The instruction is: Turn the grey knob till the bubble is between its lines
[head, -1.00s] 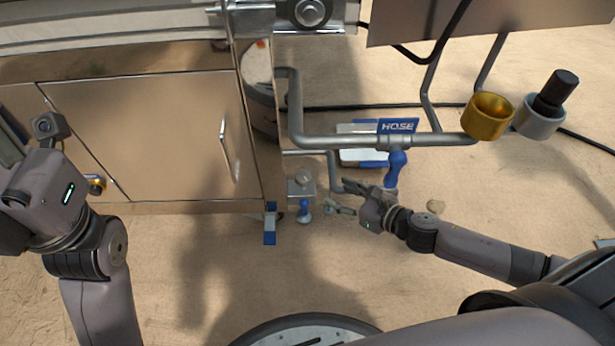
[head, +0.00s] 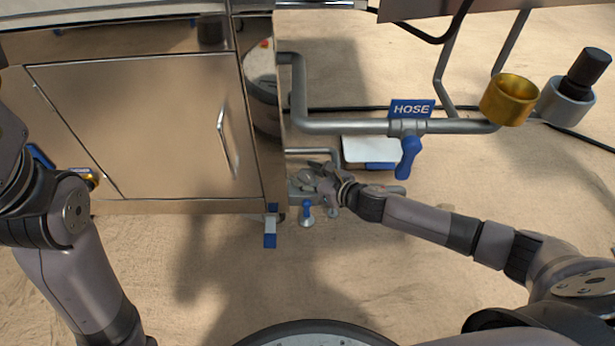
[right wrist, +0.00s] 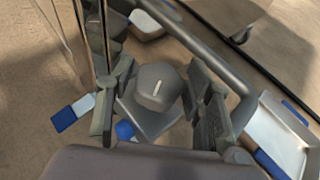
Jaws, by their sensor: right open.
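The grey knob (right wrist: 157,88) shows in the right wrist view, rounded, with a white mark on top, on a grey square block (right wrist: 150,122). My right gripper (right wrist: 162,95) is open, with its fingers on either side of the knob; I cannot tell whether they touch it. In the head view my right gripper (head: 316,176) is low beside the cabinet's right corner and partly hides the knob and block. The bubble and its lines do not show in any view. My left arm is at the left edge of the head view; its fingers are out of sight.
A steel cabinet (head: 150,130) stands at left. A grey pipe (head: 340,127) with a HOSE sign (head: 411,109) and a blue valve handle (head: 408,158) runs above my right forearm. A blue lever (head: 307,214) hangs below the knob. Sandy ground lies open in front.

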